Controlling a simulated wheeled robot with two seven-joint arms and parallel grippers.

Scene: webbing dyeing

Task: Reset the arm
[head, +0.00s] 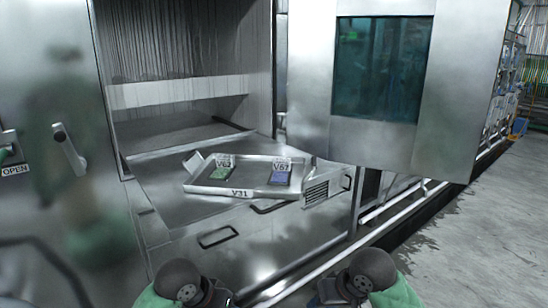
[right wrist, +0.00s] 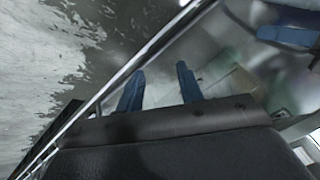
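My right arm (head: 370,272) and my left arm (head: 180,282) show at the bottom edge of the head view, low in front of the metal machine. In the right wrist view my right gripper (right wrist: 160,84) has its two blue fingers apart with nothing between them. Blue finger-like parts, seemingly of my left gripper (right wrist: 288,36), show at the upper right of that view; their opening cannot be made out. In the head view both grippers' fingertips are mostly hidden or cut off.
A windowed door (head: 310,70) stands at the right. Grey floor (head: 480,230) lies open at the right.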

